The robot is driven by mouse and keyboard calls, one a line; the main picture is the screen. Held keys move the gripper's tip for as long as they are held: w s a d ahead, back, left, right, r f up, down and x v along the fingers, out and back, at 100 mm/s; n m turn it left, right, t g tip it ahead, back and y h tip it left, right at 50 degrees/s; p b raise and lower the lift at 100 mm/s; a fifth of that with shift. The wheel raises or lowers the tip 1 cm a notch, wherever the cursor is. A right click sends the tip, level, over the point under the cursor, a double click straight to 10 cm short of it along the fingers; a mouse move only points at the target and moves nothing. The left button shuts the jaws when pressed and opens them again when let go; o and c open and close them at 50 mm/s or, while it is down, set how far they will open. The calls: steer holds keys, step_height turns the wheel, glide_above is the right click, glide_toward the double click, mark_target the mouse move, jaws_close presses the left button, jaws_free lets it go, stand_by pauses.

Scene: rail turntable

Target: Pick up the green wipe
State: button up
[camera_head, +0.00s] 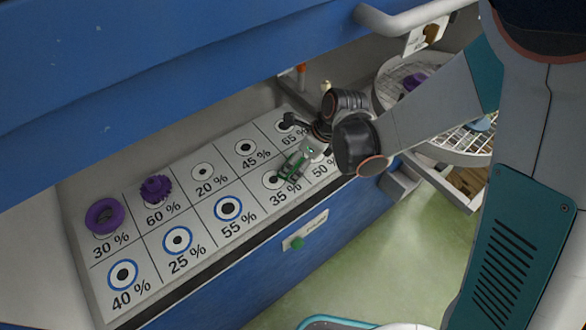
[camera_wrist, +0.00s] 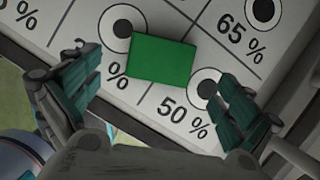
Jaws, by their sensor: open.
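The green wipe (camera_wrist: 161,60) lies flat on the white percentage board (camera_wrist: 60,22) in the wrist view. It lies across the line between two cells and partly covers the printed circle above "50 %". My gripper (camera_wrist: 160,72) is open, with one finger on each side of the wipe in the picture and nothing held. I cannot tell the exact height of the fingertips above the board. In the head view my gripper (camera_head: 300,160) is over the right part of the board and largely hides the wipe.
A purple ring (camera_head: 104,216) and a purple toothed part (camera_head: 155,190) stand on the board's left cells. A blue overhanging panel (camera_head: 180,80) runs along the back. A round wire basket (camera_head: 455,125) is at the right. A green button (camera_head: 297,243) is on the front face.

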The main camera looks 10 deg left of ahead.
mark_target(296, 168)
steer(key=b+x, duration=0.1)
steer(key=x, duration=0.3)
steer(key=shift+d+f, duration=0.1)
steer(key=shift+c, duration=0.3)
steer(key=c, duration=0.9)
steer(key=shift+c, duration=0.4)
step_height(296, 168, up, 10)
steer(key=p, duration=0.3)
